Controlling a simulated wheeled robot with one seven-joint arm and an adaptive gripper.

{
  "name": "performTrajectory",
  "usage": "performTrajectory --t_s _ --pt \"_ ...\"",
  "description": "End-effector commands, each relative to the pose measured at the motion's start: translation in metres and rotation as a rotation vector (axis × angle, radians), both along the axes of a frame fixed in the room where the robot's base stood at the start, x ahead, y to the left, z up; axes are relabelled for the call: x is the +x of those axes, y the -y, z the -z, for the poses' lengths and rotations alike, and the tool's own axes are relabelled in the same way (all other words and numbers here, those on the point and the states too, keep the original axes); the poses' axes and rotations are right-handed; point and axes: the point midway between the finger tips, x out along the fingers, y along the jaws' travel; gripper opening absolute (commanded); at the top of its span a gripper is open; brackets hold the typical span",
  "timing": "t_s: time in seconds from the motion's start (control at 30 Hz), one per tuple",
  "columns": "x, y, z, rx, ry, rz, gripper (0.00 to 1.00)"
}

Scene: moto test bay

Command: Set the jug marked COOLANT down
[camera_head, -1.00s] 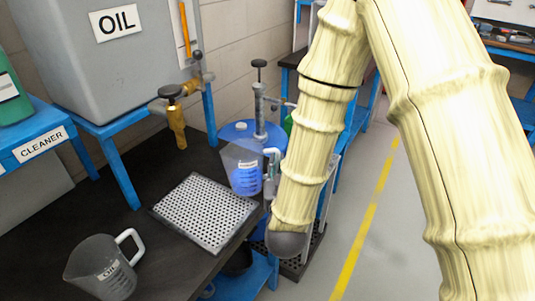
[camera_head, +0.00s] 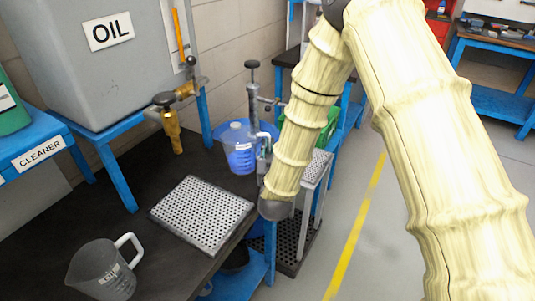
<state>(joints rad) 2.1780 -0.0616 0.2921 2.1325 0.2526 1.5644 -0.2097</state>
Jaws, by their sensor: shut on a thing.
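The clear jug with blue liquid and a small white label (camera_head: 241,158) is in the middle of the head view, upright beyond the perforated plate. The label is too small to read. My gripper (camera_head: 266,160) is at the right side of this jug and shut on its handle, partly hidden by my wrist. I cannot tell whether the jug's base touches anything.
A perforated metal plate (camera_head: 203,214) lies on the dark bench (camera_head: 150,180). An empty OIL jug (camera_head: 101,270) stands front left. A brass tap (camera_head: 170,125) juts from the OIL tank (camera_head: 105,75). A hand pump (camera_head: 252,100) rises behind the jug.

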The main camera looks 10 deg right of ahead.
Motion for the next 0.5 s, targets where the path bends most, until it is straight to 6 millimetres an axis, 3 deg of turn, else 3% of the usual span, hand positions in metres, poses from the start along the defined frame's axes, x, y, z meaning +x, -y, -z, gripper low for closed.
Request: performTrajectory --t_s 0.23,0.5 --pt "0.000 0.000 0.020 0.000 0.000 0.000 0.00" --pt "0.000 0.000 0.022 0.000 0.002 0.000 0.00"
